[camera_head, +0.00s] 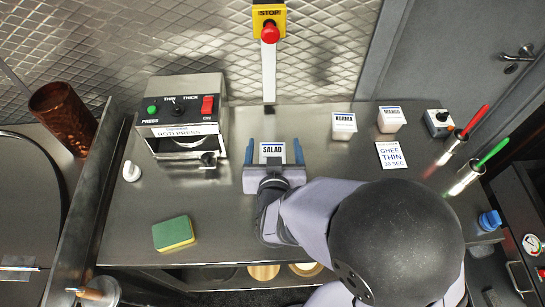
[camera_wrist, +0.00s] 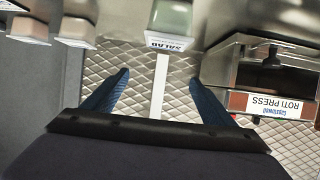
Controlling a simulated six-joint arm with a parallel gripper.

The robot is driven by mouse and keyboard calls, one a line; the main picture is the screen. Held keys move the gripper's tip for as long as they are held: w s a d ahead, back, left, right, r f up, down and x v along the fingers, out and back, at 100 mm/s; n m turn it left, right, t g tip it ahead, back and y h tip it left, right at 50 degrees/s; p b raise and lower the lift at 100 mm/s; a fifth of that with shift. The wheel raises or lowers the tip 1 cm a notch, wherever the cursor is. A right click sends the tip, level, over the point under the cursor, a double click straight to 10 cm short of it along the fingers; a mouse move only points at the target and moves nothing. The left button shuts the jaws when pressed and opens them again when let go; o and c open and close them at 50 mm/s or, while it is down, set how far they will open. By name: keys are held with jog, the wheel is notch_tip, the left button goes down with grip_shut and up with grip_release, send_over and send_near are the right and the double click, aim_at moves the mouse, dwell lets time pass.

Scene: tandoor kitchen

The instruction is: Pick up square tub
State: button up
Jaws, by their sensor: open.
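A small square tub with a SALAD label (camera_head: 272,149) stands on the steel counter; other labelled tubs stand to its right. My gripper (camera_head: 273,146) is open, and in the head view its two blue fingers lie either side of the SALAD tub. In the wrist view the tub (camera_wrist: 171,17), pale with a greenish top, is at the upper middle, beyond the fingertips (camera_wrist: 159,77) and apart from them. Nothing is held. My palm and arm hide the counter in front of the tub in the head view.
The roti press (camera_head: 185,108) stands left of the tub. The KORMA tub (camera_head: 343,126) and another tub (camera_head: 391,119) stand to the right, beside a GHEE THIN card (camera_head: 391,155). A green sponge (camera_head: 173,233) lies at front left. A red emergency stop (camera_head: 269,34) is behind.

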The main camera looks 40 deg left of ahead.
aim_at(272, 145)
notch_tip(272, 145, down, 6)
jog(key=shift+f, duration=0.1)
jog(key=shift+p+x, duration=0.45)
jog(key=shift+x, duration=0.65)
jog(key=shift+r+p+x, duration=0.2)
jog(key=shift+p+x, duration=1.05)
jog(key=shift+x, duration=0.75)
jog(key=shift+w+a+f, duration=0.25)
jog(key=shift+a+f, duration=0.05)
jog(key=shift+a, duration=0.2)
jog(key=c, duration=1.3)
